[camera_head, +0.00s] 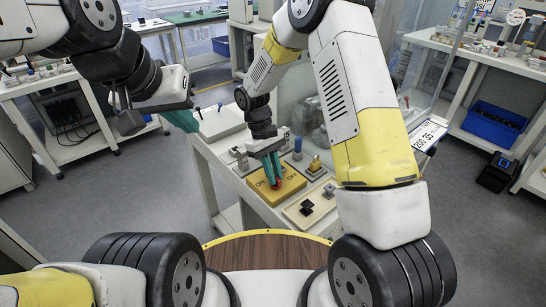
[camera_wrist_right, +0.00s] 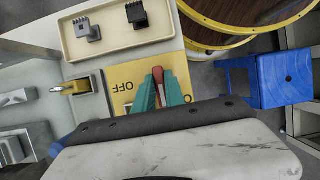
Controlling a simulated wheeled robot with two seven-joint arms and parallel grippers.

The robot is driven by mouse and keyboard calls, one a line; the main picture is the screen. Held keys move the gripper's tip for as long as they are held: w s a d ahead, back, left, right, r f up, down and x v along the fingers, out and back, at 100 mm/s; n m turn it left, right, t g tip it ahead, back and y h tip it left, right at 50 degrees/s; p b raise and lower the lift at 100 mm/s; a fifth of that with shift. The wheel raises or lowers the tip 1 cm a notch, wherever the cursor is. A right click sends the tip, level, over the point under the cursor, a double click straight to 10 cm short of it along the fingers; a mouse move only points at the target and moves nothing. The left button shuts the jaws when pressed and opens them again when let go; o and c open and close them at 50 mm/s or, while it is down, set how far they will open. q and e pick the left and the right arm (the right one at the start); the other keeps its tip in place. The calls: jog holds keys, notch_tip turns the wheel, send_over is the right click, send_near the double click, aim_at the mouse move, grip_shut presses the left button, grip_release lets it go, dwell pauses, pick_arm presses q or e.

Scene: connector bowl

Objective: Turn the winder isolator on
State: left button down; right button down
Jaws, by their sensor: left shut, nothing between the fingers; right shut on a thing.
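The winder isolator is a yellow plate (camera_head: 290,186) marked ON at its left and OFF at its right in the head view. In the right wrist view the plate (camera_wrist_right: 122,75) appears turned around, with OFF at the left. Its red handle (camera_head: 276,184) stands between the teal fingertips of my right gripper (camera_head: 272,170), which is shut on it from above. The red handle also shows in the wrist view (camera_wrist_right: 158,74), partly hidden by the fingers. The handle's exact angle is hard to tell. My left gripper (camera_head: 186,121) is shut and empty, off to the left above the floor.
A beige tray (camera_head: 293,212) with small connectors lies right beside the plate. A brass-coloured part (camera_head: 315,165) stands behind it. A round wooden top with a yellow rim (camera_head: 225,238) is in front. A blue stool (camera_wrist_right: 260,80) shows in the wrist view.

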jog(key=c, duration=1.4)
grip_release()
jog(key=v, duration=0.7)
jog(key=shift+w+r, duration=0.15)
jog(key=shift+r, duration=0.1)
jog(key=shift+a+r, duration=0.1)
jog(key=shift+r, duration=0.05)
